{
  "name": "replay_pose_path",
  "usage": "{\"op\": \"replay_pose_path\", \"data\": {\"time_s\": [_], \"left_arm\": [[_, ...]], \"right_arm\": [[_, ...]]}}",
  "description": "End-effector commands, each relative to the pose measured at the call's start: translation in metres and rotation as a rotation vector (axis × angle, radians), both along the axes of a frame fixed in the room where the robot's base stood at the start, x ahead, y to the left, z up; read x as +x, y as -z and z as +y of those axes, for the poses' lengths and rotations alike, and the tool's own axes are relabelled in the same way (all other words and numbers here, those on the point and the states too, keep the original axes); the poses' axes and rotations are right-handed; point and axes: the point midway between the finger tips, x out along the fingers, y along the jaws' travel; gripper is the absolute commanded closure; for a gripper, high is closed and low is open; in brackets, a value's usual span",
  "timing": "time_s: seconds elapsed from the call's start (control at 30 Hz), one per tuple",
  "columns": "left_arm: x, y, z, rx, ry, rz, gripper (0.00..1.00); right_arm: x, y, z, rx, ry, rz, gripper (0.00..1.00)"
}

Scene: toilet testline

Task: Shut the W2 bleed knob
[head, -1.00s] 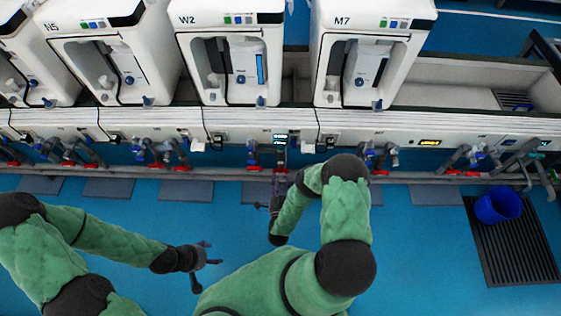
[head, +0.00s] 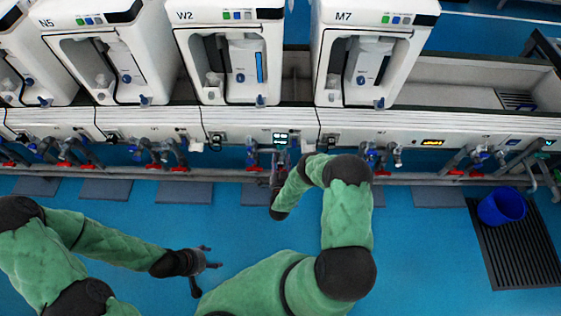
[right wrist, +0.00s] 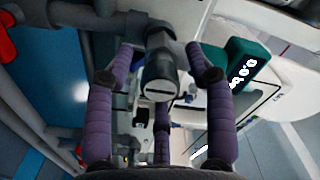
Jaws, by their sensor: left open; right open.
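The W2 unit (head: 230,50) is the white machine left of centre in the head view, with its small lit display (head: 280,138) on the panel below. In the right wrist view a dark grey round knob (right wrist: 160,84) with a pale line across its face sits on a grey pipe fitting; I take it for the bleed knob. My right gripper (head: 278,164) is open, its purple fingers (right wrist: 160,76) spread on either side of the knob; I cannot tell whether they touch it. The knob is not discernible in the head view. My left gripper (head: 208,267) is open and empty over the floor.
Pipes with red and blue handles run along below the panel, one red handle (head: 255,168) just left of my right gripper. A green display housing (right wrist: 243,65) is close to the right finger. A blue bucket (head: 502,206) stands on a dark grate (head: 515,250).

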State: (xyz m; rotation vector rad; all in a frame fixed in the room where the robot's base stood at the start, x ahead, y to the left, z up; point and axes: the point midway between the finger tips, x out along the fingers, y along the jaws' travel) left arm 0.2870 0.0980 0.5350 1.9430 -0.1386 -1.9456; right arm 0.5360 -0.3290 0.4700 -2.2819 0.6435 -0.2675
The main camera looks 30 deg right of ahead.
Motion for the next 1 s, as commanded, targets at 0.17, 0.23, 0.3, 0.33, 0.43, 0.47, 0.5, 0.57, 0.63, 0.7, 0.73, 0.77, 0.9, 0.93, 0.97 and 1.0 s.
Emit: {"op": "replay_pose_path", "data": {"time_s": [0.17,0.23,0.3,0.33,0.43,0.47,0.5,0.57,0.63,0.7,0.73,0.77,0.9,0.93,0.97,1.0], "left_arm": [[0.0,-0.0003,0.0,0.0,0.0,0.0,0.35],[0.0,-0.0003,0.0,0.0,0.0,0.0,0.35],[0.0,-0.0003,0.0,0.0,0.0,0.0,0.35],[0.0,-0.0003,0.0,0.0,0.0,0.0,0.35],[0.0,-0.0002,0.0,0.0,0.0,0.0,0.35],[0.0,-0.0002,0.0,0.0,0.0,0.0,0.35],[0.0,-0.0002,0.0,0.0,0.0,0.0,0.35],[0.0,-0.0002,0.0,0.0,0.0,0.0,0.35],[0.0,-0.0002,0.0,0.0,0.0,0.0,0.35],[0.0,-0.0002,0.0,0.0,0.0,0.0,0.35],[0.0,-0.0002,0.0,0.0,0.0,0.0,0.35],[0.0,-0.0002,0.0,0.0,0.0,0.0,0.35],[0.0,-0.0002,0.0,0.0,0.0,0.0,0.35],[0.0,-0.0002,0.0,0.0,0.0,0.0,0.35],[0.0,-0.0002,0.0,0.0,0.0,0.0,0.35],[0.0,-0.0002,0.0,0.0,0.0,0.0,0.35]], "right_arm": [[0.0001,-0.0003,-0.0001,0.0,0.0,0.0,0.45],[0.0,-0.0002,-0.0001,0.0,0.0,0.0,0.62],[-0.0001,-0.0001,0.0001,0.0,0.0,0.0,0.82],[-0.0001,-0.0001,0.0001,0.0,0.0,0.0,0.9],[-0.0001,-0.0001,0.0,0.0,0.0,0.0,1.0],[-0.0001,-0.0001,0.0,0.0,0.0,0.0,1.0],[-0.0001,0.0,0.0001,0.0,0.0,0.0,1.0],[-0.0001,0.0,0.0001,0.002,0.0,-0.001,1.0],[-0.0001,0.0,0.0001,0.007,0.0,-0.004,1.0],[-0.0001,0.0001,0.0,0.018,-0.001,-0.01,1.0],[-0.0001,0.0001,0.0,0.026,-0.001,-0.015,1.0],[-0.0001,0.0001,0.0001,0.033,-0.001,-0.019,1.0],[-0.0002,0.0001,0.0001,0.091,0.0,-0.054,1.0],[-0.0002,0.0001,0.0001,0.107,0.0,-0.064,1.0],[-0.0002,0.0001,0.0001,0.124,0.0,-0.075,1.0],[-0.0003,0.0003,0.0002,0.151,0.0,-0.091,1.0]]}}
